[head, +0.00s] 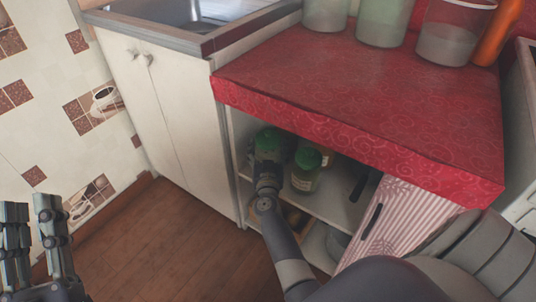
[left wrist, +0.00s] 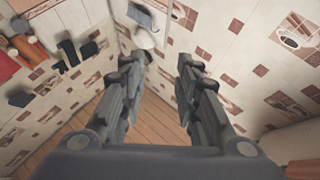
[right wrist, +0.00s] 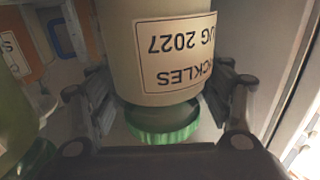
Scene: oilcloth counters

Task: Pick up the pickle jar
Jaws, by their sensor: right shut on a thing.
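The pickle jar (right wrist: 172,50) fills the middle of the right wrist view, upside down there, with a label reading pickles and a green lid. My right gripper (right wrist: 165,90) has its fingers on both sides of the jar, shut on it. In the head view, my right gripper (head: 267,170) reaches into the open cabinet under the red counter. The pickle jar's green lid (head: 268,135) shows just beyond it, and the rest of the jar is mostly hidden. My left gripper (left wrist: 158,90) is open and empty, away from the cabinet; it also shows at the head view's lower left (head: 38,225).
Another green-lidded jar (head: 306,168) stands close to the right of my right gripper on the shelf (head: 335,207). The red counter (head: 370,85) overhangs above. A striped door (head: 390,225) is at right. The cabinet's left side wall (head: 240,165) is close.

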